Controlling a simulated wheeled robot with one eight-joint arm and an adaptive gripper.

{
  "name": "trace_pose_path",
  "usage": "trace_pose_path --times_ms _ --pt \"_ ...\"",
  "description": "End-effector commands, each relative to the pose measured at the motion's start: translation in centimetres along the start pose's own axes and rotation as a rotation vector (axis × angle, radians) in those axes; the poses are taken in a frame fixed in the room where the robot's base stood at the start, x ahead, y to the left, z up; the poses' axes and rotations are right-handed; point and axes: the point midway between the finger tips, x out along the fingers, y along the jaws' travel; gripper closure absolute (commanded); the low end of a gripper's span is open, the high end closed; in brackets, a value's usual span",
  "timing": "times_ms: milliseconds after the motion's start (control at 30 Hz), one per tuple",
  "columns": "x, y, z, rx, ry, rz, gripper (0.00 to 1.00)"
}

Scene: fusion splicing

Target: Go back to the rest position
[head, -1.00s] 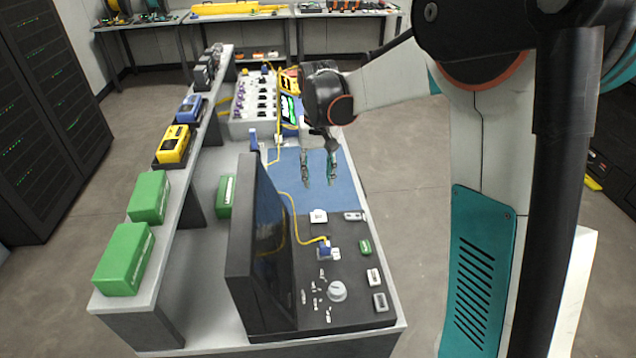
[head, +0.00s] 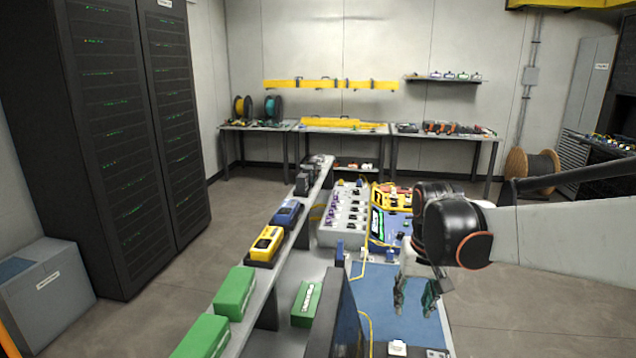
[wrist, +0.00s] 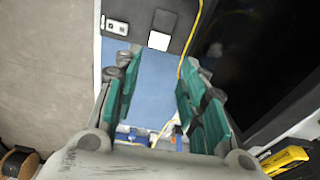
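My gripper (head: 415,294) hangs over the blue mat (head: 388,325) on the workbench, at the right of the head view. In the wrist view its two teal-padded fingers (wrist: 158,95) stand wide apart with nothing between them. The blue mat (wrist: 150,75) lies below them. A yellow cable (wrist: 187,55) runs past the right finger. Whether the gripper touches anything on the bench is not shown, but it looks clear above the mat.
A dark monitor (head: 335,315) stands left of the mat. Green boxes (head: 235,292), a yellow device (head: 266,243) and a blue device (head: 287,214) sit on the raised shelf. Floor at right is free.

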Motion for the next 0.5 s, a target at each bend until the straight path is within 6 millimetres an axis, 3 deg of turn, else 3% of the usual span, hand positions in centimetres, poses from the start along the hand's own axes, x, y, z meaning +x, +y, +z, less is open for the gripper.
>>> trace_pose_path --times_ms 200,500 --pt "-2.8 0.4 3.7 -0.028 0.087 -0.011 0.62" --pt "-5.1 1.0 8.7 -0.066 0.206 -0.024 0.62"
